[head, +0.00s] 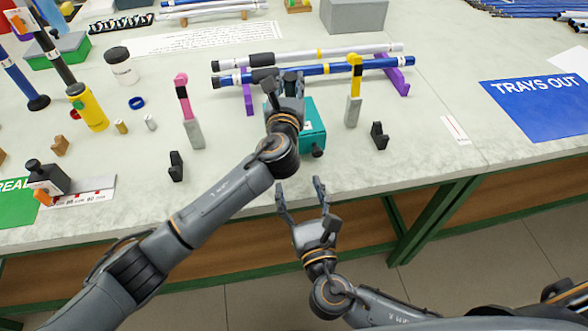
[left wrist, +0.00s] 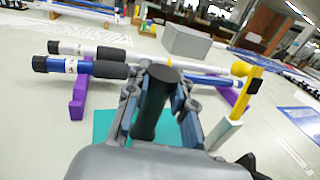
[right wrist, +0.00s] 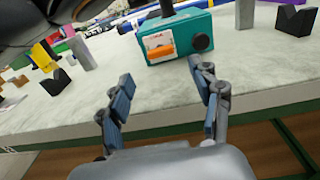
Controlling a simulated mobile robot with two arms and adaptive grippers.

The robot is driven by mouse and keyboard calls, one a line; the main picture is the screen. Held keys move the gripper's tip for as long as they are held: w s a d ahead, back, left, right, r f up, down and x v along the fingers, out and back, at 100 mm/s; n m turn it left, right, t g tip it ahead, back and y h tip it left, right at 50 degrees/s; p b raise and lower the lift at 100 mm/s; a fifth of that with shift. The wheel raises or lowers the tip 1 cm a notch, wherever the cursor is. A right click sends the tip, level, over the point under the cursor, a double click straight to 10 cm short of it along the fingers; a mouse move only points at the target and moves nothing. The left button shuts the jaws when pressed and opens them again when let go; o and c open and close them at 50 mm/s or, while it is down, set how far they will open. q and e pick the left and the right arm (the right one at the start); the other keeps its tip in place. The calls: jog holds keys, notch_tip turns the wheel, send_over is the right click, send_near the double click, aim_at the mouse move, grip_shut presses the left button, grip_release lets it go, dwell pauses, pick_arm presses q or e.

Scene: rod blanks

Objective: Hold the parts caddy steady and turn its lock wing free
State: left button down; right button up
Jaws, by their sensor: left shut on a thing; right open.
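The parts caddy is a teal box (head: 313,128) with a dark upright handle (left wrist: 152,105). It stands on the bench, partly hidden by my left arm in the head view. My left gripper (head: 284,88) is shut on the handle from above. In the right wrist view the caddy's front face (right wrist: 182,30) shows an orange wing (right wrist: 161,49), lying roughly level on a white label plate, with a black round knob (right wrist: 202,42) to its right. My right gripper (head: 300,186) is open and empty in front of the bench edge, apart from the caddy; its fingers also show in the right wrist view (right wrist: 160,78).
Behind the caddy, white and blue rods (head: 330,69) lie on purple supports (head: 404,88). A pink-topped post (head: 193,130) stands to the left, a yellow-topped post (head: 352,110) to the right. Small black V-blocks (head: 379,136) sit nearby. The bench's front strip is clear before the caddy.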

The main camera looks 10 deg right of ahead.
pick_arm(q)
jog(key=shift+r, duration=0.1)
pick_arm(e)
jog(key=s, duration=0.4)
jog(key=shift+s, duration=0.1)
pick_arm(q)
jog(key=c, duration=1.1)
grip_release()
jog(key=shift+o, duration=0.2)
